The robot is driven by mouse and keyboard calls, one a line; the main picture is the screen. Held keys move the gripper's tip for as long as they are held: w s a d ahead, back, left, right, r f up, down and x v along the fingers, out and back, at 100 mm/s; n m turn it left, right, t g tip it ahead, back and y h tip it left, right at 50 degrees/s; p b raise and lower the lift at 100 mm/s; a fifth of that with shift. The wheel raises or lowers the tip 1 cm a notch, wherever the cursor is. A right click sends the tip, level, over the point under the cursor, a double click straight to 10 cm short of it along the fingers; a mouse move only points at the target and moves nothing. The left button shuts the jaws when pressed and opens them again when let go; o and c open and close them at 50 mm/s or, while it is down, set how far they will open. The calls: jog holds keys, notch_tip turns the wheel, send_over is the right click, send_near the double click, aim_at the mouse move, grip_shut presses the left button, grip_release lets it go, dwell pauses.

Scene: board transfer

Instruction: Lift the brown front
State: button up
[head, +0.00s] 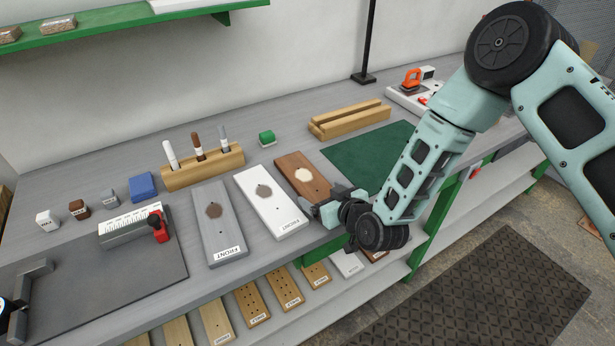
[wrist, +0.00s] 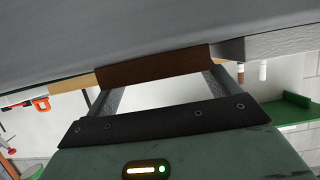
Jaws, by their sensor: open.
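The brown front (head: 289,163) is a flat brown board with a pale round patch, lying on the grey workbench. It is the rightmost of three boards in the head view. My gripper (head: 322,207) is at its near end and hides part of that end. In the wrist view the board's brown end face (wrist: 160,66) shows beyond my open gripper (wrist: 160,82), between and partly behind the two fingers. I cannot tell whether the fingers touch the board.
A white front (head: 270,205) and a grey front (head: 222,240) lie to its left. A green mat (head: 365,155) lies to its right. A wooden grooved block (head: 348,118) and a pen holder (head: 203,170) stand behind. Below the bench a shelf holds more boards.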

jog(key=shift+x, duration=0.95)
jog(key=c, duration=0.9)
jog(key=shift+r, duration=0.1)
